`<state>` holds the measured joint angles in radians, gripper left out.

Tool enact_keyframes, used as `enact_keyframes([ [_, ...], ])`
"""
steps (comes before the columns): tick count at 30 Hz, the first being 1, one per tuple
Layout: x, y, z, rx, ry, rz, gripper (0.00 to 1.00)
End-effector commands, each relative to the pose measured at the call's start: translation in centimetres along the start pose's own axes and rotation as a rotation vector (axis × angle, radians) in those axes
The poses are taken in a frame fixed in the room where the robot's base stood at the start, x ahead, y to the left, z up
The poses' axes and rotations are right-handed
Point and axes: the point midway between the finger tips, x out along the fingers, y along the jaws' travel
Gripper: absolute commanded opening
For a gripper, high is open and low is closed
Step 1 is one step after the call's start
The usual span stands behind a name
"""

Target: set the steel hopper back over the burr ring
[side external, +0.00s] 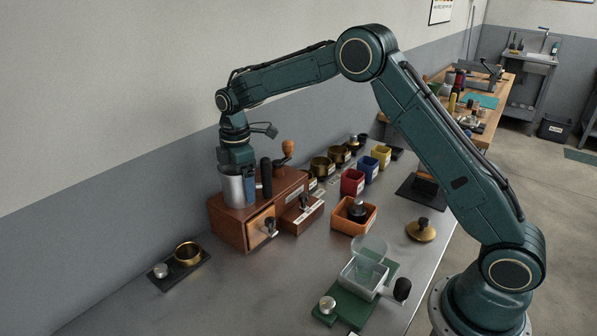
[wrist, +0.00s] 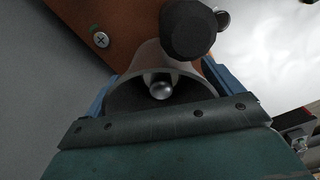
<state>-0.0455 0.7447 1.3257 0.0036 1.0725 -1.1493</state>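The steel hopper (side external: 231,190) is a grey metal cup at the left end of the wooden grinder box (side external: 230,228). My gripper (side external: 238,178) is over it from above, with a blue finger at its right side. In the wrist view the hopper (wrist: 128,88) lies between the two blue fingers of my gripper (wrist: 160,88), which appear closed against its sides. A shiny rounded metal part (wrist: 160,89) shows inside its dark opening. Whether the hopper rests on the box or hangs just above it, I cannot tell. The burr ring cannot be made out, perhaps hidden by the hopper.
A black-knobbed handle (side external: 266,176) stands close right of the hopper. A brass ring (side external: 188,253) sits on a dark tray at the left. Coloured bins (side external: 352,182), an orange-brown box (side external: 354,217) and a green-based scale (side external: 365,285) stand rightward. The counter's front middle is bare.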

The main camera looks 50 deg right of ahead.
Motion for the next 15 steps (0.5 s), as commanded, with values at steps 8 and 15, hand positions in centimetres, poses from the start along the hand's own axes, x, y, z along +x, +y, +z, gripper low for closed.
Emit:
enact_keyframes([
  [8, 0.0, 0.0, 0.0, 0.000, 0.000, 0.000, 1.00],
  [15, -1.0, 0.0, 0.0, 0.000, 0.001, 0.002, 1.00],
])
